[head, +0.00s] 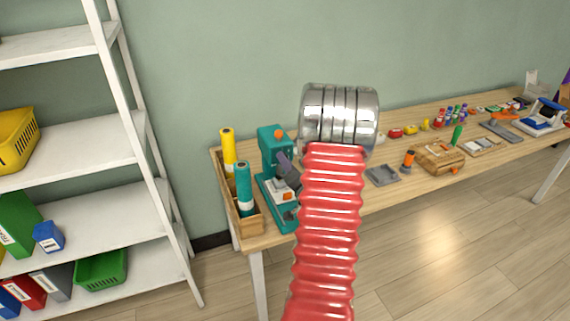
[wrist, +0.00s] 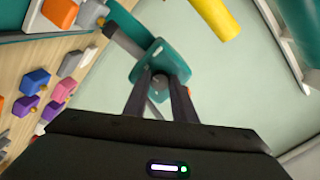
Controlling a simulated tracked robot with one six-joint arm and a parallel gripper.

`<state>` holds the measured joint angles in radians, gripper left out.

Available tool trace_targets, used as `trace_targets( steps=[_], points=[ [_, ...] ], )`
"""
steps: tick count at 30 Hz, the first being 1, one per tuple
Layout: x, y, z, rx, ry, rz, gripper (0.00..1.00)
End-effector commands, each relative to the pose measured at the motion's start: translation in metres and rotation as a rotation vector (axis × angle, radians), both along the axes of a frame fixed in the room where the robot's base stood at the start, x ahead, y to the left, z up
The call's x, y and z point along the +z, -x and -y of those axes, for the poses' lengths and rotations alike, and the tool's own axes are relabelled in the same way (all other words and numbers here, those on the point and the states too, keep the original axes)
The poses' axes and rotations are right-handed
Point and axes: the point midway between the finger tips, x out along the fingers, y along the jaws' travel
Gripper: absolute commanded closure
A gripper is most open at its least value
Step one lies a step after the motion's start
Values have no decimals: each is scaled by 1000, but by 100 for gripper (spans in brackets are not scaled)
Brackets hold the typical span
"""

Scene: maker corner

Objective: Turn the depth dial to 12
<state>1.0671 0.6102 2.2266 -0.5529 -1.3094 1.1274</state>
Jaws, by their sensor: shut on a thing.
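The teal machine (head: 270,148) stands at the left end of the table, with an orange knob on its top and a slanted grey-purple part at its front. In the wrist view its teal head (wrist: 165,58) is close to my gripper (wrist: 161,86). The gripper's two dark fingers are shut on a small dark grey round part, which I take to be the depth dial (wrist: 159,82). Its numbers and pointer cannot be read. My arm hides the gripper in the head view.
A wooden tray (head: 254,222) with a yellow and a teal roll stands at the machine's left. A grey plate (head: 383,174) and a wooden block (head: 437,156) lie to the right. A white shelf (head: 75,145) stands far left. Small coloured pieces show in the wrist view.

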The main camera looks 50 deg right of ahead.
Motion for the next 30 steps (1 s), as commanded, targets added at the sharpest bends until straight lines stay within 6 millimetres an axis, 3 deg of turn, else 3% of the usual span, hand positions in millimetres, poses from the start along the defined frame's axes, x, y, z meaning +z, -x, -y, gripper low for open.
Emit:
trace_targets(
  steps=[20,21,28,30],
  points=[
    [0,-1,0,2,-81,48,98],
    [0,-1,0,1,-81,48,74],
    [0,0,0,0,-80,47,58],
    [0,0,1,-1,-80,47,57]
  ],
)
